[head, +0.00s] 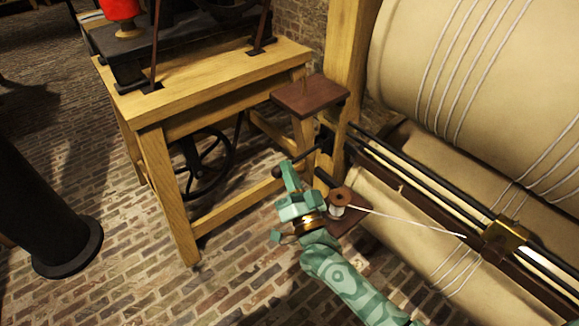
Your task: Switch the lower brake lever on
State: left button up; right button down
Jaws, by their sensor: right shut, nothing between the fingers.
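A dark lever (305,157) with a round knob at its left end sticks out from the wooden post beside the large roller. A second short dark bar (325,179) shows lower down, just right of my right gripper, which partly hides it. I cannot tell for certain which is the lower brake lever. My green right gripper (288,170) is shut and empty. Its fingertips are right beside the knob of the upper lever; whether they touch it is not clear. My left gripper is not in view.
A wooden stand (190,88) with a spoked wheel beneath is at the left. A small brown shelf (310,95) sits above the levers. A thread spool (340,197) stands right of the gripper, its thread running toward the brass slider (508,234). Brick floor is open at lower left.

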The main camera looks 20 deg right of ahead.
jog(key=shift+f, duration=0.35)
dwell(0.4)
jog(key=p+v, duration=0.1)
jog(key=v, duration=1.5)
jog(key=shift+s+f+p, duration=0.15)
jog(key=shift+p, duration=0.25)
jog(key=shift+a, duration=0.1)
